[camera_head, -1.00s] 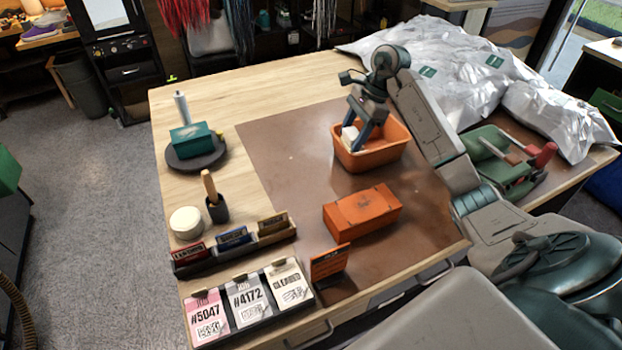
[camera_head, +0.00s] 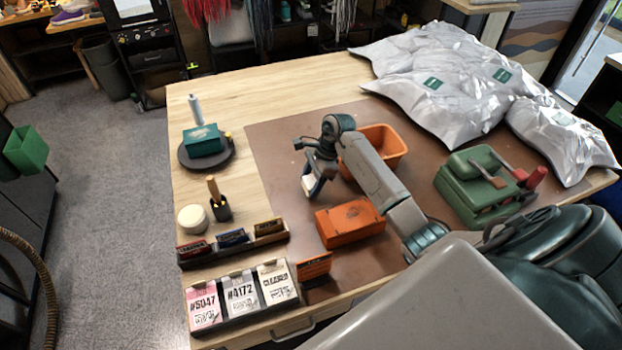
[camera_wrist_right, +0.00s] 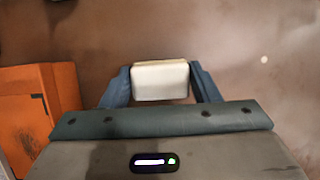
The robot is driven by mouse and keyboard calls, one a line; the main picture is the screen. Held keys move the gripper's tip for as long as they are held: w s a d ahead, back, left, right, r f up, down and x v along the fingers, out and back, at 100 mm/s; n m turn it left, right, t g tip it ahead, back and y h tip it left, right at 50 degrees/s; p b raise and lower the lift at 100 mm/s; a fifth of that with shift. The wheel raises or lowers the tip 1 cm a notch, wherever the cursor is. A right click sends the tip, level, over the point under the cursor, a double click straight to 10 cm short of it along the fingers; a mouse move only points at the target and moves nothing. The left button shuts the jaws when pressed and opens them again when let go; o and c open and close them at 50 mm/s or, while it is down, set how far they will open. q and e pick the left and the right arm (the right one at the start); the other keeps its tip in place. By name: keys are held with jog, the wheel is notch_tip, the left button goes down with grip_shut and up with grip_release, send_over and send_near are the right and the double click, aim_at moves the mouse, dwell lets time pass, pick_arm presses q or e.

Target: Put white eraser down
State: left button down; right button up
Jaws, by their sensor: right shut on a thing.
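The white eraser (camera_head: 308,184) is a small white block held between the fingers of my right gripper (camera_head: 314,186). In the right wrist view, the white eraser (camera_wrist_right: 160,80) sits between the two blue fingers of the right gripper (camera_wrist_right: 160,84), with the brown mat behind it. In the head view the gripper is over the brown mat (camera_head: 275,150), left of the orange bin and behind the orange box. I cannot tell how far the eraser is above the mat. My left gripper is not in view.
The orange bin (camera_head: 385,140) stands right of the gripper, partly hidden by my arm. The orange box (camera_head: 350,222) lies in front; it also shows in the right wrist view (camera_wrist_right: 38,100). A green case (camera_head: 470,190) is at right. A turntable (camera_head: 185,160) and brush cup (camera_head: 221,209) stand left.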

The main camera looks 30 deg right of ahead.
jog(key=shift+a+f, duration=0.1)
jog(key=shift+f, duration=0.55)
jog(key=o, duration=0.9)
jog(key=shift+r, duration=0.15)
jog(key=shift+r, duration=0.15)
jog(key=b+v, duration=0.6)
jog(key=v, duration=0.6)
